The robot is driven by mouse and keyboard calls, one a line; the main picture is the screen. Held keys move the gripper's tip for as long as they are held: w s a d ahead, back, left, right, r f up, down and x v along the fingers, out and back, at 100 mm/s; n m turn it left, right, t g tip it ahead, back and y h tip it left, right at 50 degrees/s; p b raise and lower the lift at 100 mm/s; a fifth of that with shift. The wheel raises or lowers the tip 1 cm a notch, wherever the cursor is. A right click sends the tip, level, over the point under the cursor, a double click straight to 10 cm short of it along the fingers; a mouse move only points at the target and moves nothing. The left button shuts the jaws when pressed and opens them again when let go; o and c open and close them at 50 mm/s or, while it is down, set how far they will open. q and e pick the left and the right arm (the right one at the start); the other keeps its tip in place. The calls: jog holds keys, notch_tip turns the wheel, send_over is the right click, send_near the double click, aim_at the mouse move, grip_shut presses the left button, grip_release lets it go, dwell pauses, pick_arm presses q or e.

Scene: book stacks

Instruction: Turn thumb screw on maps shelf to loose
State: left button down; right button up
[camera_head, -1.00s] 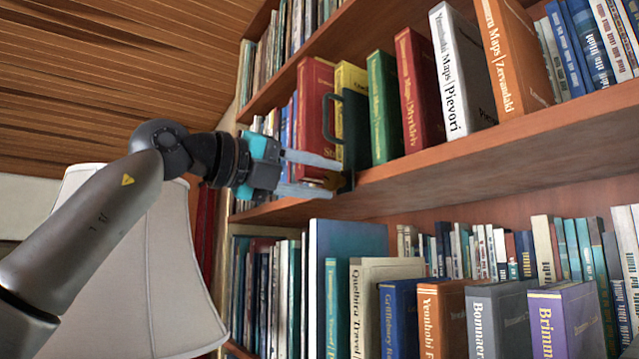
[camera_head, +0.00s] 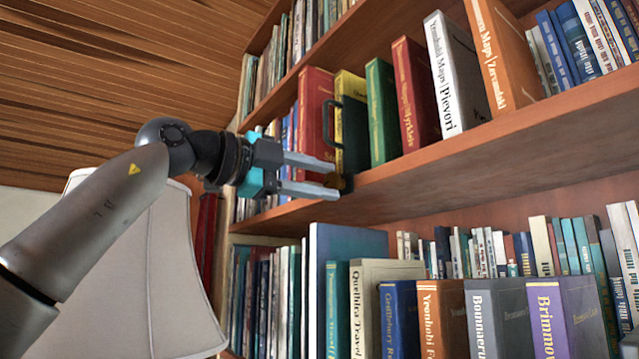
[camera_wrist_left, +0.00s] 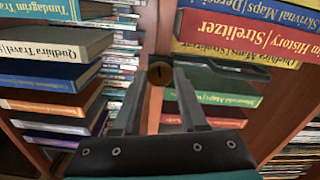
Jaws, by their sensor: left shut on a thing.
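The thumb screw (camera_head: 344,183) is a small brass knob at the front edge of the maps shelf (camera_head: 480,146), below the dark bookend (camera_head: 337,124). In the left wrist view the thumb screw (camera_wrist_left: 160,73) is a round brass face with a dark, roughly upright slot. My left gripper (camera_head: 337,179) reaches in from the left and is shut on the screw, one finger on each side. The fingers (camera_wrist_left: 160,90) partly hide its sides. My right gripper is in neither view.
Maps books stand on the shelf, with a red book (camera_head: 315,115) close above my fingers. Books on the lower shelf, such as a cream one (camera_head: 375,300), stand below. A white lampshade (camera_head: 150,270) is behind and below my left arm.

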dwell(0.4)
pick_arm(q)
jog(key=shift+c, duration=2.3)
grip_release()
jog(key=shift+s+a, duration=0.25)
jog(key=shift+a, duration=0.1)
jog(key=b+v, duration=0.3)
jog(key=v, duration=1.1)
jog(key=shift+s+a, duration=0.1)
jog(key=shift+a, duration=0.05)
